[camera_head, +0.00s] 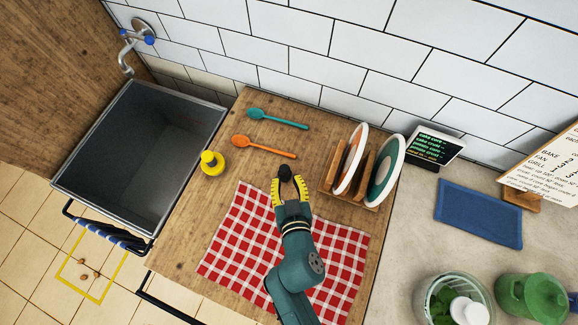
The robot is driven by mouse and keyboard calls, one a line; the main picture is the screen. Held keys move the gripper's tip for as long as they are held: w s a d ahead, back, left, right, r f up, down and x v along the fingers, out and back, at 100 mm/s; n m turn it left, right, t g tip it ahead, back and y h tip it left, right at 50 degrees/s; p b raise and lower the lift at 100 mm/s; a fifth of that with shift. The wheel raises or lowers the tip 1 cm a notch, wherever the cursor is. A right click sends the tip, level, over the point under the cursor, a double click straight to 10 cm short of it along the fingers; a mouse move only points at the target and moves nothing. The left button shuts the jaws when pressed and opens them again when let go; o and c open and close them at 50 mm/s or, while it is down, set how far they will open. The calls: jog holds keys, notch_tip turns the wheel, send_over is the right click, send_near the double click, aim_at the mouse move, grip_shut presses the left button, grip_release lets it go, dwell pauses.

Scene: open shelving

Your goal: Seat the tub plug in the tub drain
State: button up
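The tub is the dark grey rectangular basin (118,160) at the left; I cannot make out its drain. A small black rounded piece (285,172) is at the tips of my gripper (287,182), above or on the wooden counter. The yellow fingers stand apart on either side, and I cannot tell whether they grip it. A short yellow round piece (212,163) with a small raised top stands on the counter near the tub's right rim, left of my gripper. I cannot tell for certain which of these two pieces is the tub plug.
A teal spoon (278,119) and an orange spoon (264,147) lie behind my gripper. A red checked cloth (233,234) lies under my arm. A wooden plate rack (366,195) with plates stands close right. The wood between the yellow piece and the cloth is clear.

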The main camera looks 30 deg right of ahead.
jog(key=v, duration=0.4)
jog(key=w+r+t, duration=0.2)
jog(key=w+r, duration=0.2)
jog(key=r, duration=0.5)
jog(key=w+r+t, duration=0.1)
jog(key=w+r, duration=0.2)
jog(key=r, duration=0.5)
notch_tip(320, 180, up, 21)
jog(key=a+n+t+y, duration=0.1)
jog(key=t+y, duration=0.1)
jog(key=t, duration=0.3)
jog(key=shift+a+r+n, duration=0.2)
jog(key=shift+a+n, duration=0.05)
jog(key=shift+n, duration=0.05)
jog(key=o, duration=0.3)
jog(key=shift+n+t+y, duration=0.6)
jog(key=shift+n+t, duration=0.1)
jog(key=shift+n, duration=0.1)
jog(key=r, duration=0.1)
jog(key=s+r, duration=0.1)
jog(key=r, duration=0.1)
jog(key=s+a+r, duration=0.1)
jog(key=r, duration=0.1)
jog(key=shift+a+r, duration=0.1)
jog(key=shift+r, duration=0.1)
jog(key=shift+o, duration=1.2)
jog(key=shift+r, duration=0.15)
